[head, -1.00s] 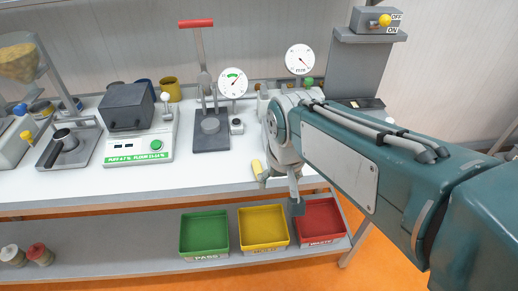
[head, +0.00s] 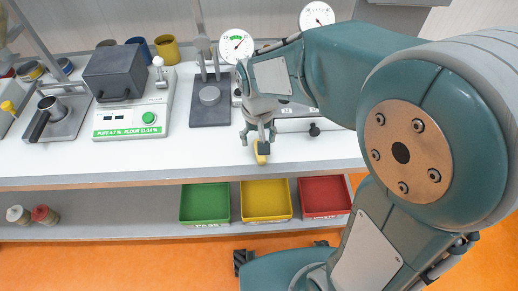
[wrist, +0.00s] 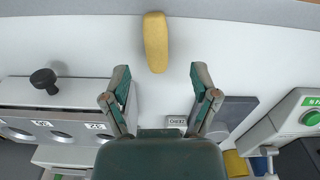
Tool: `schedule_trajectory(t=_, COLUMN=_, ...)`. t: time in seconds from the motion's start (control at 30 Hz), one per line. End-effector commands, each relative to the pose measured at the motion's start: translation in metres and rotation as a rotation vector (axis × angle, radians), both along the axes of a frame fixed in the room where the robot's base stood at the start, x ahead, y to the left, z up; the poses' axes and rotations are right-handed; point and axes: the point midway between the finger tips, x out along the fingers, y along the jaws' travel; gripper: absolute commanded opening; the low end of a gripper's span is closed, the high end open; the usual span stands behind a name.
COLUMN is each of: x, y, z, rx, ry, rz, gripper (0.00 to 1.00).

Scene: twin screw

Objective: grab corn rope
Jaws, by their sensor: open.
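The corn rope is a yellow, slightly curved rod (wrist: 156,42) lying on the white bench top near its front edge. It also shows in the head view (head: 261,152), partly hidden by my gripper. My gripper (wrist: 156,72) is open in the wrist view, its two fingers spread on either side of the rope's line. The rope lies mostly beyond the fingertips, centred between them, and nothing is held. In the head view my gripper (head: 260,137) points down just above the rope.
A grey plate press (head: 210,95) and a scale with a green button (head: 130,117) stand left of my gripper. A grey block with round openings and a black knob (wrist: 60,105) is close by. Green (head: 205,222), yellow (head: 267,218) and red (head: 324,213) trays sit on the lower shelf.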

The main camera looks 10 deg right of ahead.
Motion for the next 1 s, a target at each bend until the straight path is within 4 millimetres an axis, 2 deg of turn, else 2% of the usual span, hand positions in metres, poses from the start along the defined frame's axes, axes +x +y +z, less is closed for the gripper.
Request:
schedule_trajectory(t=0.4, x=0.005, y=-0.002, z=-0.051, rx=-0.001, ry=0.001, rz=-0.001, gripper=0.77)
schedule_trajectory(t=0.67, x=0.005, y=-0.002, z=-0.055, rx=0.000, ry=-0.002, rz=0.000, gripper=0.77)
schedule_trajectory(t=0.73, x=0.005, y=-0.002, z=-0.055, rx=0.000, ry=-0.001, rz=-0.001, gripper=0.56)
schedule_trajectory(t=0.9, x=0.005, y=-0.002, z=-0.054, rx=0.000, ry=-0.001, rz=-0.001, gripper=0.18)
schedule_trajectory(t=1.0, x=0.005, y=-0.002, z=-0.054, rx=0.000, ry=-0.001, rz=-0.001, gripper=0.17)
